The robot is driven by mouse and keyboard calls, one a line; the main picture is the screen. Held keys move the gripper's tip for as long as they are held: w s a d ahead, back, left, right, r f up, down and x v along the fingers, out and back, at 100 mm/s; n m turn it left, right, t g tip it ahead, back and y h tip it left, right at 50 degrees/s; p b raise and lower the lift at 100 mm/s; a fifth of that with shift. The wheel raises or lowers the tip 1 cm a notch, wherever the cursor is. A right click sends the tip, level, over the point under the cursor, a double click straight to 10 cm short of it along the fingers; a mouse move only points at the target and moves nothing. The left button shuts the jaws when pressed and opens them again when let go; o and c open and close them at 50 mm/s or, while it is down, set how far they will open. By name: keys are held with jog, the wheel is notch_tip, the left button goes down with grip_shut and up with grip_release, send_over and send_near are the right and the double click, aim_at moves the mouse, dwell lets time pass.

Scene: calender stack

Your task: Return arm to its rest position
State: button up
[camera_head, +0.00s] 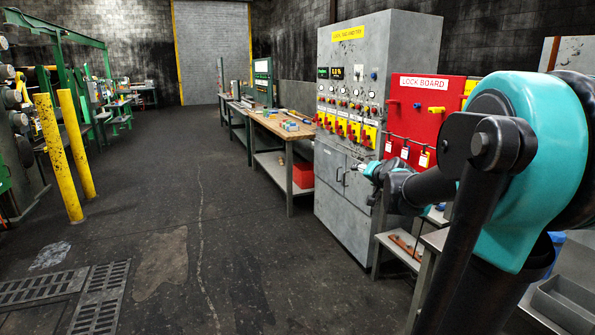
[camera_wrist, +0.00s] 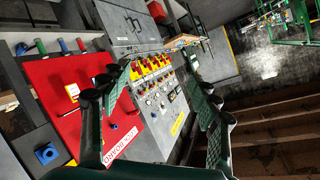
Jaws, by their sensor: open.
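My arm, teal and black, reaches in from the right of the head view. My gripper (camera_head: 354,168) is at its far end, in front of the grey control cabinet (camera_head: 345,205). In the wrist view my gripper (camera_wrist: 160,88) has its two fingers spread wide, with nothing between them. Beyond the fingers the tilted wrist view shows the red lock board (camera_wrist: 75,95) and the cabinet's row of yellow and red switches (camera_wrist: 150,68). Whether the gripper touches the cabinet cannot be told; the wrist view suggests a gap.
The lock board (camera_head: 413,120) hangs right of the cabinet, partly behind my arm. A wooden-topped workbench (camera_head: 280,124) stands left of the cabinet. A low shelf (camera_head: 400,247) lies below my arm. Yellow posts (camera_head: 62,155) stand at the left. The middle floor is clear.

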jog(key=s+a+f+n+g, duration=0.2)
jog(key=s+a+f+g, duration=0.1)
jog(key=s+f, duration=0.5)
jog(key=s+a+f+n+g, duration=0.2)
jog(key=s+a+f, duration=0.1)
jog(key=s+f, duration=0.6)
jog(key=s+d+f+n+g, duration=0.1)
jog(key=s+f+g, duration=0.1)
jog(key=s+f, duration=0.3)
jog(key=s+d+f+n+g+h, duration=0.1)
jog(key=s+f, duration=0.4)
jog(key=s, duration=0.5)
jog(key=shift+s+d+g, duration=0.25)
jog(key=shift+d+g, duration=0.05)
jog(key=shift+g, duration=0.5)
